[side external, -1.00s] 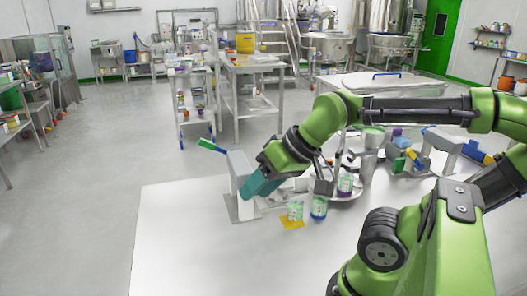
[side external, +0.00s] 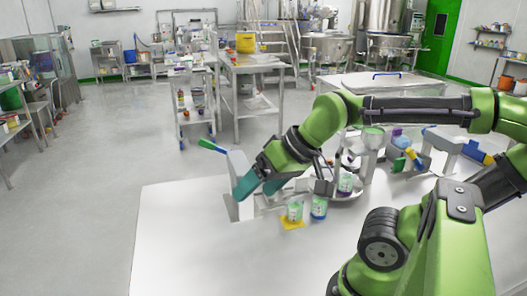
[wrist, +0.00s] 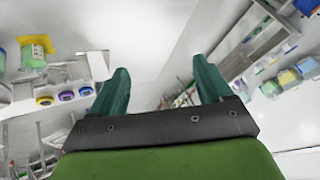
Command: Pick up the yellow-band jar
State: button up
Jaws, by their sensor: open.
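My gripper (side external: 256,194) is open and empty, tilted down beside a grey metal stand, left of the jars on the white table. Its two teal fingers also show apart in the wrist view (wrist: 161,68). A clear jar with a green label (side external: 295,210) stands on a yellow square (side external: 291,224). A jar with a blue band (side external: 319,207) is just right of it, and a purple-banded jar (side external: 345,183) is behind. I cannot make out a yellow band on a jar in the side view. In the wrist view, a small yellow-ringed item (wrist: 45,100) is at left, outside the fingers.
The grey stand (side external: 239,180) with a green-handled bar is close to my gripper. Other stands and blue and yellow pieces (side external: 472,150) crowd the table's right rear. The white table (side external: 200,250) is clear at front left.

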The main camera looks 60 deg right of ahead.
jog(key=shift+d, duration=0.1)
jog(key=m+g+h, duration=0.2)
jog(key=m+g, duration=0.5)
jog(key=m, duration=1.2)
send_over(295, 209)
jog(key=d, duration=0.2)
notch_tip(295, 209, down, 7)
jog(key=f, duration=1.1)
jog(key=shift+w+f, duration=0.1)
jog(key=shift+w, duration=0.25)
jog(key=shift+d+f, duration=0.1)
jog(key=shift+f, duration=2.55)
jog(key=c, duration=1.1)
jog(key=shift+r, duration=0.1)
